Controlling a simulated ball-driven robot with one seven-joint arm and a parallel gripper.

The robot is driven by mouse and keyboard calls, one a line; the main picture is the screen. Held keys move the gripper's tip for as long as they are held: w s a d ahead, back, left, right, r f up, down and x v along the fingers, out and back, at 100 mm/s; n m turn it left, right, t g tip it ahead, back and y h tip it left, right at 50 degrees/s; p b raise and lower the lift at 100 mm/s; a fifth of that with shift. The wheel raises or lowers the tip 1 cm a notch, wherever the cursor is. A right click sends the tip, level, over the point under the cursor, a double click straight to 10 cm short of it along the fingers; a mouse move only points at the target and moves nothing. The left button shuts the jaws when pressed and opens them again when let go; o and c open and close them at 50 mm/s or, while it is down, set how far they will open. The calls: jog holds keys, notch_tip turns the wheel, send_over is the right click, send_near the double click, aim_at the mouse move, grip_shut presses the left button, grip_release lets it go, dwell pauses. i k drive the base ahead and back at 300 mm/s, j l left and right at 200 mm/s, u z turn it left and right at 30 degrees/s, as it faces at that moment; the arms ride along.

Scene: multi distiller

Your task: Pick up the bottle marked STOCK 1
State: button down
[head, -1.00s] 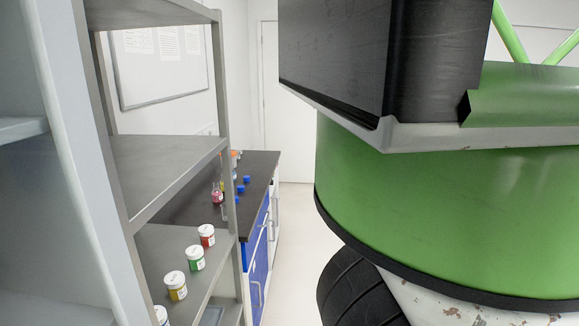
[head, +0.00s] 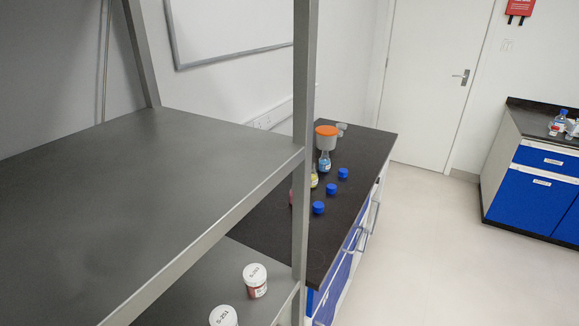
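No label reading STOCK 1 is legible in the head view. A clear bottle with a blue cap (head: 559,122) stands on the dark counter at the far right; its label is too small to read. On the nearer bench stand a flask of blue liquid (head: 324,162) and a yellow one (head: 314,178), partly hidden by the shelf post. My gripper is not in view.
A grey metal shelf (head: 150,180) fills the left, with white-lidded jars (head: 256,281) on its lower board. The dark bench (head: 345,215) behind it holds several blue-capped items (head: 318,208) and an orange-topped container (head: 327,138). Pale floor (head: 430,250) is clear toward the door (head: 432,75).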

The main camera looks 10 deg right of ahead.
aim_at(324, 162)
jog(key=z, duration=0.3)
jog(key=u, duration=0.3)
jog(key=i+l+u, duration=0.45)
jog(key=l, duration=0.2)
jog(key=l+u, duration=0.2)
jog(key=l, duration=0.15)
jog(key=i+l, duration=0.15)
jog(key=l, duration=0.25)
jog(key=i+l+u, duration=0.1)
jog(key=l, duration=0.3)
jog(key=i+l, duration=0.15)
jog(key=l, duration=0.25)
jog(key=i+l+u, duration=0.1)
jog(key=l, duration=0.35)
jog(key=i+l, duration=0.1)
jog(key=l, duration=0.3)
jog(key=i+l+u, duration=0.1)
jog(key=l, duration=0.3)
